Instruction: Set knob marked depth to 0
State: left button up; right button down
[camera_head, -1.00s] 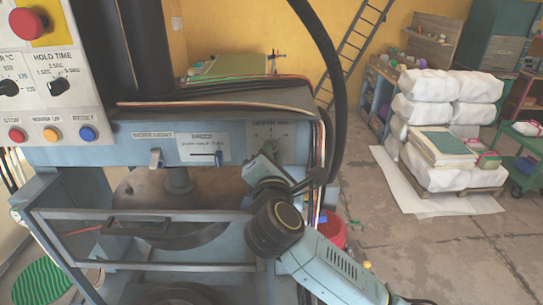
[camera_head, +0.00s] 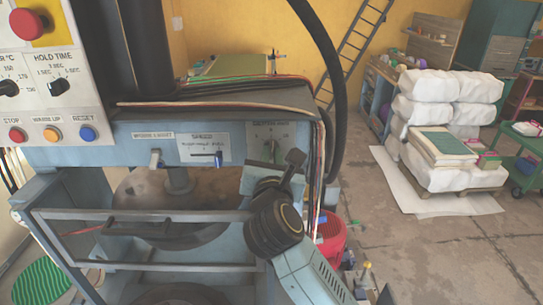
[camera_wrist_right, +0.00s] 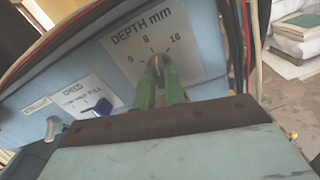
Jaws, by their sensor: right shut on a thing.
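The depth knob (camera_wrist_right: 157,63) sits below the DEPTH mm plate, whose marks 0, 8 and 16 (camera_wrist_right: 146,40) run left to right in the right wrist view. My right gripper (camera_wrist_right: 158,80) is shut on the knob, with a green finger on each side. The fingers hide much of the knob, so I cannot tell exactly where it points. In the head view my right gripper (camera_head: 270,152) reaches the right end of the blue panel (camera_head: 115,145), and the knob is hardly distinguishable there. My left gripper is not in view.
A lever (camera_head: 155,158) and a blue-tipped slider (camera_head: 218,158) are left of the knob. A control box (camera_head: 50,75) with buttons hangs at upper left. Cables (camera_head: 322,165) run down the panel's right edge. A barred guard (camera_head: 140,215) crosses the press front.

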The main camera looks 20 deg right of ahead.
jog(key=n, duration=0.6)
jog(key=shift+n, duration=0.3)
jog(key=n, duration=0.6)
jog(key=shift+f, duration=0.1)
dwell(0.3)
jog(key=c, duration=1.5)
grip_release()
jog(key=shift+o, duration=0.2)
